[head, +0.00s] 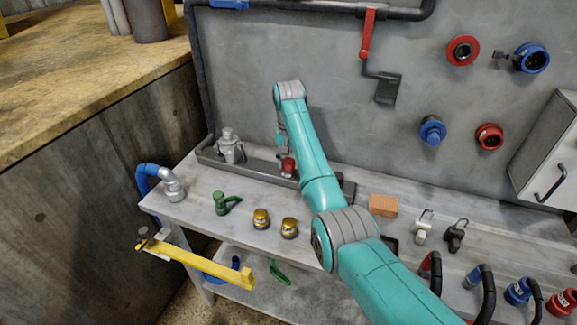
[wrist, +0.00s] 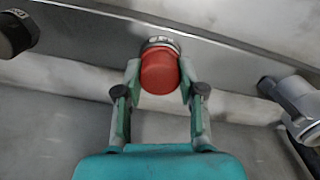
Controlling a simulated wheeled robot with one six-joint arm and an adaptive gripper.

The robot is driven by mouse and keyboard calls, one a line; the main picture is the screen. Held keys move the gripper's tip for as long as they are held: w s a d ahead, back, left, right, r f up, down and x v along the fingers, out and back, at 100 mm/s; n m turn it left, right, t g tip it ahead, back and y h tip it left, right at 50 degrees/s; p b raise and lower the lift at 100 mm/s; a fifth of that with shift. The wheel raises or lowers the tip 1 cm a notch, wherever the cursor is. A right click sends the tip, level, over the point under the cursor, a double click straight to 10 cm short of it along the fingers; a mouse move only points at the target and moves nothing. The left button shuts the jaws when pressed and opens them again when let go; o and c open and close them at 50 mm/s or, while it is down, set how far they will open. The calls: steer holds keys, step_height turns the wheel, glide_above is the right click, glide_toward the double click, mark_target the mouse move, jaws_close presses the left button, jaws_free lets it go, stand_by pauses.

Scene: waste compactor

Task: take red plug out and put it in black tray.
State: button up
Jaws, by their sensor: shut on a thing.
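The red plug (head: 288,165) is at the grey rail on the back of the bench, partly behind my arm. In the wrist view the red plug (wrist: 160,72) shows its round red end, with a dark lettered collar beyond it against the rail. My gripper (wrist: 160,78) has one finger on each side of the plug and is shut on it. In the head view my gripper (head: 283,150) is mostly hidden by the arm. I cannot tell whether the plug is still seated. A dark edge that may be the black tray (head: 391,243) shows just right of my arm.
A grey metal fitting (head: 229,147) stands left on the rail (head: 252,166); in the wrist view a similar fitting (wrist: 297,102) is at right, a black one (wrist: 14,35) at left. A green valve (head: 226,203), brass fittings (head: 261,219) and an orange block (head: 383,205) lie on the bench.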

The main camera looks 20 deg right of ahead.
steer(key=shift+n, duration=0.9)
steer(key=shift+n, duration=2.6)
steer(key=shift+n, duration=1.1)
steer(key=n, duration=0.3)
